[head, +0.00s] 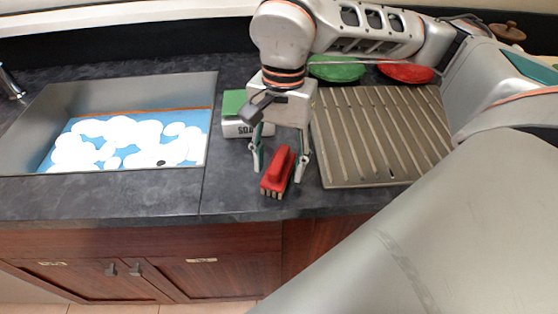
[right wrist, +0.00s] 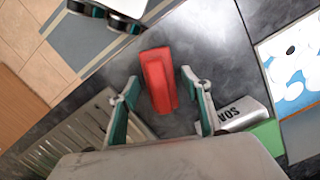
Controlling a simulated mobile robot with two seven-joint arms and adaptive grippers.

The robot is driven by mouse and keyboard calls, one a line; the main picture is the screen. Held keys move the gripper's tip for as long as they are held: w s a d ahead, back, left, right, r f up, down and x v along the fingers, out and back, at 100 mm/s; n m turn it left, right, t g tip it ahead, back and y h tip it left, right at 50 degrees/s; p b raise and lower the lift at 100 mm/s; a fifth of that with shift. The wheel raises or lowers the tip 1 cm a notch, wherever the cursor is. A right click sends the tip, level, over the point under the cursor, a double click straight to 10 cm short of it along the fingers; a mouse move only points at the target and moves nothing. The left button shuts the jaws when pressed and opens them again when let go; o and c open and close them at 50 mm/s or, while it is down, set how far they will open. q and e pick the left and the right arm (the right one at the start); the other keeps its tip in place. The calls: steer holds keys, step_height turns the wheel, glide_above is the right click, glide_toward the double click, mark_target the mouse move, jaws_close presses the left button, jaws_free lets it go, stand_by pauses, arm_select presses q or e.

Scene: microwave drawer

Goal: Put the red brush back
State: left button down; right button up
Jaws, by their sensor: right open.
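The red brush (head: 279,170) lies on the dark counter near its front edge, between the sink and the drying rack, with its bristles toward the front. My right gripper (head: 281,172) is open above it, with one finger on each side of the brush. In the right wrist view the red brush (right wrist: 160,80) shows between the two spread fingers (right wrist: 161,88), with gaps on both sides. My left gripper is not in view.
The sink (head: 210,110), with foamy blue water (head: 130,140), is at the left. A ridged drying rack (head: 380,140) is right of the gripper. A green plate (head: 337,70) and a red plate (head: 405,73) sit behind it. Wooden cabinets (head: 200,275) are below the counter.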

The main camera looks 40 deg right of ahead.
mark_target(282, 153)
step_height(282, 153, up, 12)
steer(key=d, duration=0.1)
steer(key=shift+w+p, duration=0.4)
steer(key=shift+p, duration=0.05)
steer(key=shift+s+d, duration=0.1)
stand_by(0.3)
